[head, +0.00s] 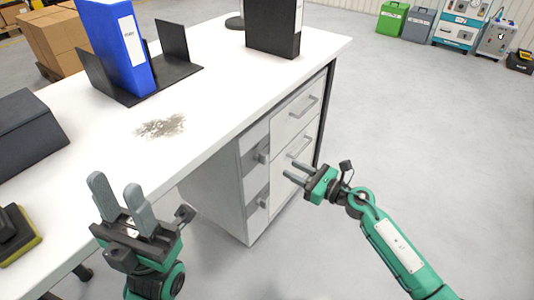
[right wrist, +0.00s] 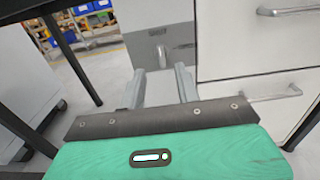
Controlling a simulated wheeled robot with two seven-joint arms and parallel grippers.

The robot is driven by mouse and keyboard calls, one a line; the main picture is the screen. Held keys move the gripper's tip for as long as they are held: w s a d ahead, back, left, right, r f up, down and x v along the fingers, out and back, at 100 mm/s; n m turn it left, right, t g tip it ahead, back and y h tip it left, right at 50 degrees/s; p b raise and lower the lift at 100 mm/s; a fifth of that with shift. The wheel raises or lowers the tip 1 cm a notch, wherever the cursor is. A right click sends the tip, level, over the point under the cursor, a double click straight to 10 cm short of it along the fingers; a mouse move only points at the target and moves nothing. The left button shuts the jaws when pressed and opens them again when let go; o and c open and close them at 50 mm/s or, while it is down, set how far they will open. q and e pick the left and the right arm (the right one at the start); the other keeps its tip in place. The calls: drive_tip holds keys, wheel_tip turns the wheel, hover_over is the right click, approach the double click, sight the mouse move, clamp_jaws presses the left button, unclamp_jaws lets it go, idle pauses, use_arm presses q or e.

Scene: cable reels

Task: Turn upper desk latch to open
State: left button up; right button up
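The upper desk latch (head: 263,155) is a small grey handle on the narrow grey panel at the left of the white drawer cabinet. A latch handle, which looks like the upper one, shows in the right wrist view (right wrist: 186,52), ahead of the fingers and apart from them. My right gripper (head: 287,170) is open and empty, just right of the latch, its fingers pointing toward the cabinet. Its two spread fingers also show in the right wrist view (right wrist: 161,76). My left gripper (head: 113,182) is open and empty near the desk's front edge, its fingers pointing up.
A lower latch (head: 263,202) sits below. The drawers (head: 295,115) have bar handles.

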sight(266, 156)
drive_tip(key=b+x, duration=0.1)
drive_tip(key=x, duration=0.9)
drive_tip(key=shift+w+a, duration=0.1)
drive_tip(key=shift+a, duration=0.05)
clamp_jaws()
